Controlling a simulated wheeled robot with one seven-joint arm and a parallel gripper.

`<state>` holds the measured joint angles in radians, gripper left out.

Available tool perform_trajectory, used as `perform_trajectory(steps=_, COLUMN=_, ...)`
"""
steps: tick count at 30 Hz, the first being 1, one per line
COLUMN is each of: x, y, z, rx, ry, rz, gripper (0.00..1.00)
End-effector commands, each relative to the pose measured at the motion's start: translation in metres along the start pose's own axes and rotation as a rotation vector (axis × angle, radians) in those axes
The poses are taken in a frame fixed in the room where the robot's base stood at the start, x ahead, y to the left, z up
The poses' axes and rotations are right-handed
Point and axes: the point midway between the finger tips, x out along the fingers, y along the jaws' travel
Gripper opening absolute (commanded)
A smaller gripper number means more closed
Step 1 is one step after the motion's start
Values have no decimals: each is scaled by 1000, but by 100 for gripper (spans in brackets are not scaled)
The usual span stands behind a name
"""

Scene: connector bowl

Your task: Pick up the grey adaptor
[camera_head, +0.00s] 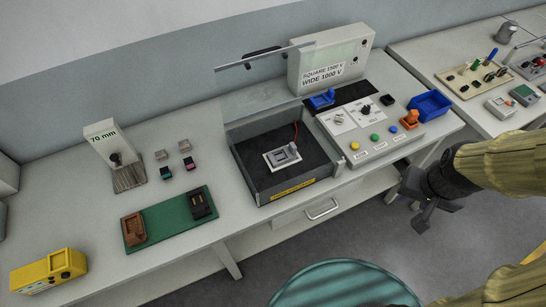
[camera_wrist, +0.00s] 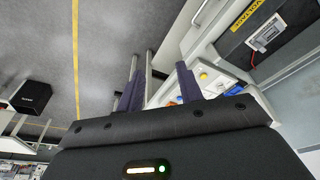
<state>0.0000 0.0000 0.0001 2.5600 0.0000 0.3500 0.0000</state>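A light grey square piece with a raised block on it (camera_head: 283,157), which looks like the grey adaptor, lies on the dark floor of the open grey test box (camera_head: 252,180). It also shows small in the wrist view (camera_wrist: 267,32), at the upper right.
A control panel (camera_head: 368,145) with coloured buttons adjoins the box. A blue adaptor (camera_head: 322,100), an orange piece (camera_head: 410,120) and a blue bin (camera_head: 430,104) are near it. A clear raised lid (camera_head: 260,85) stands behind the box. A teal stool (camera_head: 345,285) stands in front.

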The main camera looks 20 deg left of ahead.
Motion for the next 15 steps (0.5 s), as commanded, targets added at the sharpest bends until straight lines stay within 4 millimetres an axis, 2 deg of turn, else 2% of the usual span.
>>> perform_trajectory(steps=8, x=0, y=0, z=0, rx=0, ry=0, rz=0, gripper=36)
perform_trajectory(steps=9, x=0, y=0, z=0, rx=0, ry=0, rz=0, gripper=42)
perform_trajectory(steps=10, x=1, y=0, z=0, rx=-1, ry=2, rz=0, gripper=42)
perform_trajectory(steps=13, x=9, y=-1, z=-4, rx=-18, ry=18, rz=2, gripper=42)
perform_trajectory(steps=15, x=21, y=-3, z=-10, rx=-47, ry=48, rz=6, gripper=42)
